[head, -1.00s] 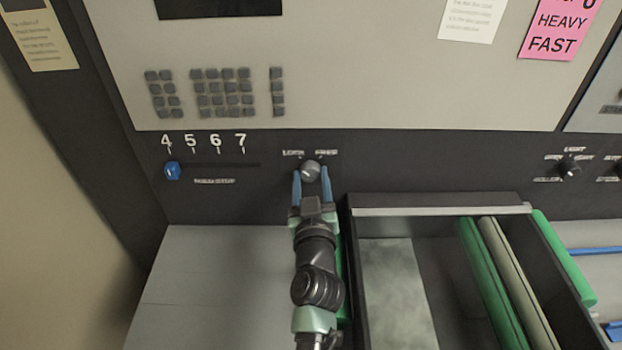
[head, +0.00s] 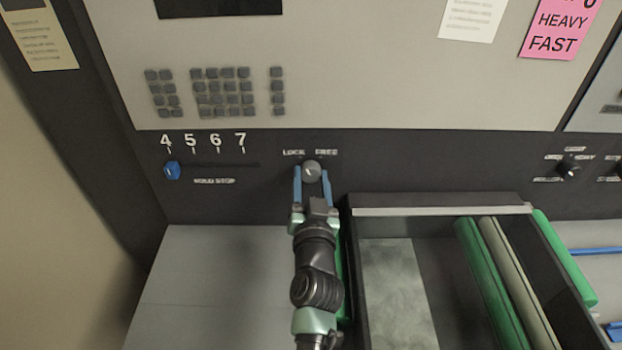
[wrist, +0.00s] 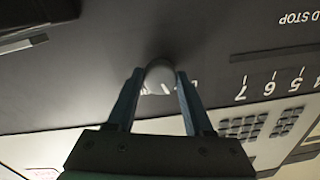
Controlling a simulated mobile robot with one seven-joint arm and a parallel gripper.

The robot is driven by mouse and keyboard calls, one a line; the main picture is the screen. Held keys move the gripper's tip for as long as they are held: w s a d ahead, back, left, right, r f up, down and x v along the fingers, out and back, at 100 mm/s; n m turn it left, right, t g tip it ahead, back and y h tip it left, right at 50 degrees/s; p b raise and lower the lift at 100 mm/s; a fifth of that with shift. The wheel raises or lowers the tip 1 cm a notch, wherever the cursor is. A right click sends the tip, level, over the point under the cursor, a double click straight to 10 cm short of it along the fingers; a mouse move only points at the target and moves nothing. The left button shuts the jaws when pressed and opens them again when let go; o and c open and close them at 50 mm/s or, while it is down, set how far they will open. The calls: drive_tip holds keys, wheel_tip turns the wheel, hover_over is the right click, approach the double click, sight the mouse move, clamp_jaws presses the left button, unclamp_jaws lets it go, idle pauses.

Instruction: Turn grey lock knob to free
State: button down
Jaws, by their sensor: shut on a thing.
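The grey lock knob (head: 312,172) is on the dark panel strip, below the white words LOCK (head: 293,152) and FREE (head: 327,152). My gripper (head: 312,182) has its two blue fingers on either side of the knob and is shut on it. In the wrist view the round grey knob (wrist: 159,77) sits between the fingertips. The fingers hide part of the knob's sides, and I cannot tell which word its pointer faces.
A blue slider (head: 173,170) stands under the 4 of the HOLD STOP scale, to the left. A dark open tray (head: 440,211) with green and pale rollers stands close right of my arm. Another black knob (head: 568,168) is far right. The grey surface at lower left is clear.

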drive_tip(key=m+p, duration=0.1)
drive_tip(key=m, duration=0.5)
drive_tip(key=shift+m, duration=0.4)
drive_tip(key=m+p, duration=0.1)
drive_tip(key=m, duration=0.5)
drive_tip(key=shift+a+m+h, duration=0.1)
drive_tip(key=shift+m+h, duration=0.2)
drive_tip(key=shift+m, duration=0.1)
drive_tip(key=shift+c, duration=1.4)
unclamp_jaws()
drive_tip(key=s+p, duration=0.4)
drive_tip(key=s, duration=0.9)
drive_tip(key=shift+f, duration=0.2)
